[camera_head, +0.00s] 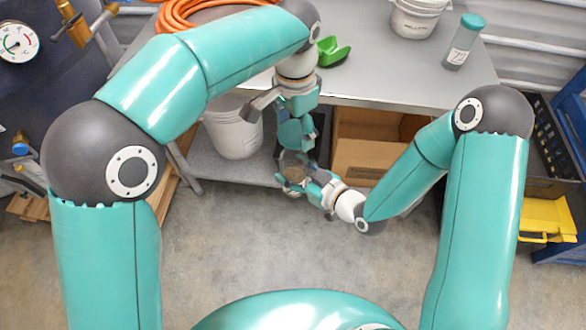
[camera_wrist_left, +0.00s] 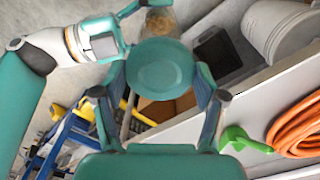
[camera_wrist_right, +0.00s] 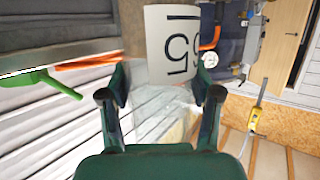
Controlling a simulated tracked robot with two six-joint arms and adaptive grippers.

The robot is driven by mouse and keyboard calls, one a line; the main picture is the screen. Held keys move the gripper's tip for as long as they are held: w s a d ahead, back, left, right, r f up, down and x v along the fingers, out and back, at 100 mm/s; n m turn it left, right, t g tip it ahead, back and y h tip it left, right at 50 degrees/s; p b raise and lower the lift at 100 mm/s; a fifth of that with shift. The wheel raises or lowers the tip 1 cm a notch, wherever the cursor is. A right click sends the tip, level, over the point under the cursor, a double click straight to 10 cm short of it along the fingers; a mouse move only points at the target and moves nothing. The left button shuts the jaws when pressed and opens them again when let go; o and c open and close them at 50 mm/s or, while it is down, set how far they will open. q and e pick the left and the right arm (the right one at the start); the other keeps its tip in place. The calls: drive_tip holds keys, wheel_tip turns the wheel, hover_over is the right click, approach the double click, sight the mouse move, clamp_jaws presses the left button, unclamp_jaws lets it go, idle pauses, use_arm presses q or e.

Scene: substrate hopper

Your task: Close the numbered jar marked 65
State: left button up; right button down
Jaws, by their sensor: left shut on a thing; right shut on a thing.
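The jar (camera_head: 292,174) is clear with brown contents. In the right wrist view its white label (camera_wrist_right: 177,45) reads 65, upside down. My right gripper (camera_head: 304,178) is shut on the jar from the side and holds it clear of the floor, in front of the workbench. My left gripper (camera_head: 296,146) points down above the jar and is shut on a round teal lid (camera_wrist_left: 160,65). In the left wrist view the jar (camera_wrist_left: 160,20) shows just beyond the lid, partly covered by it. I cannot tell whether the lid touches the rim.
On the grey workbench (camera_head: 400,84) are a green scoop (camera_head: 332,52), an orange hose (camera_head: 185,14), a white bucket (camera_head: 415,18) and a teal-lidded jar marked 72 (camera_head: 463,42). Another white bucket (camera_head: 235,132) and a cardboard box (camera_head: 362,156) stand underneath. The floor in front is open.

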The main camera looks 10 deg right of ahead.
sight(293, 174)
use_arm(q)
drive_tip(key=shift+f, duration=2)
drive_tip(key=shift+s+a+r, duration=0.15)
drive_tip(key=shift+a, duration=0.05)
drive_tip(key=shift+f, duration=0.95)
drive_tip(key=shift+f, duration=0.55)
